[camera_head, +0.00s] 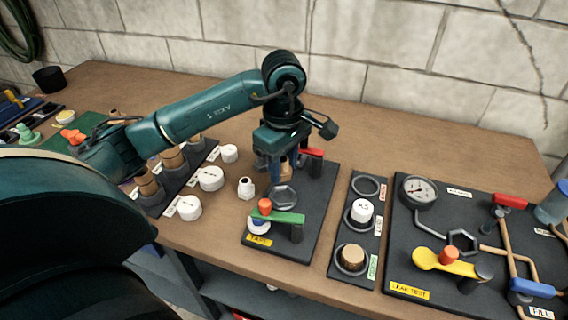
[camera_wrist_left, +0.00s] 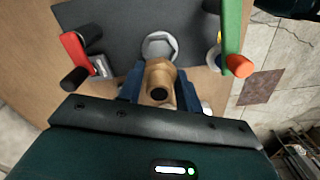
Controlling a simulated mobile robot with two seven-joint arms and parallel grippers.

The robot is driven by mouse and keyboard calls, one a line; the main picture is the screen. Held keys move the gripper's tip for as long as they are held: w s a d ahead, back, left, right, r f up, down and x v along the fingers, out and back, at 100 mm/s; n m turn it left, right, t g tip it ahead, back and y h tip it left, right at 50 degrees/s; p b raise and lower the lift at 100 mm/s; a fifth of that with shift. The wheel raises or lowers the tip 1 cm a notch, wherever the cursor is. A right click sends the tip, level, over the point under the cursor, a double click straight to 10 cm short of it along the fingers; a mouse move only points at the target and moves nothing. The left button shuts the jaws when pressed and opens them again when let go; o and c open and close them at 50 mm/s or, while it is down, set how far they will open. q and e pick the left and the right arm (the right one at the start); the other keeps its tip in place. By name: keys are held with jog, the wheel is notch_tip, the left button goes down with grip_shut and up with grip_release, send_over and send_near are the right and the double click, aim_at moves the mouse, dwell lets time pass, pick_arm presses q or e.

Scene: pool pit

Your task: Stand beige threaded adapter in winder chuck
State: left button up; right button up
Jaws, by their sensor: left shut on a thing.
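The beige threaded adapter (camera_head: 287,171) is held between the blue fingers of my left gripper (camera_head: 279,172). The left wrist view also shows the adapter (camera_wrist_left: 160,75), with its dark round bore facing that camera and the fingers (camera_wrist_left: 158,92) on both sides. The grey hexagonal winder chuck (camera_head: 284,197) is on a dark board, just in front of the gripper in the head view. In the wrist view the chuck (camera_wrist_left: 159,45) is partly hidden behind the adapter. The adapter looks apart from the chuck, but the gap's height is unclear. My right gripper is not in view.
On the dark winder board (camera_head: 312,222) are a green lever (camera_head: 281,217) with an orange knob and a red handle (camera_head: 312,152). White caps (camera_head: 211,178) stand to the left. A gauge strip (camera_head: 347,251) and the leak-test board (camera_head: 425,267) are to the right.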

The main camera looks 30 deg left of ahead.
pick_arm(q)
jog(key=shift+f+b, duration=0.65)
jog(key=shift+f, duration=0.45)
notch_tip(320, 180, down, 2)
jog(key=shift+f+b, duration=0.1)
jog(key=shift+b, duration=0.6)
jog(key=shift+f, duration=0.2)
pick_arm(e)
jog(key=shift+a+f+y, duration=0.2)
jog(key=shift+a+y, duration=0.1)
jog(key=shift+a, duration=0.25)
pick_arm(q)
jog(key=shift+b, duration=0.45)
jog(key=shift+c, duration=0.2)
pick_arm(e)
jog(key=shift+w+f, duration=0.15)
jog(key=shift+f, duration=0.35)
pick_arm(q)
jog(key=shift+d+f, duration=0.1)
jog(key=shift+f, duration=0.1)
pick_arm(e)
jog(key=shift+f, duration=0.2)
pick_arm(q)
jog(key=shift+f+b, duration=0.6)
jog(key=shift+b, duration=0.15)
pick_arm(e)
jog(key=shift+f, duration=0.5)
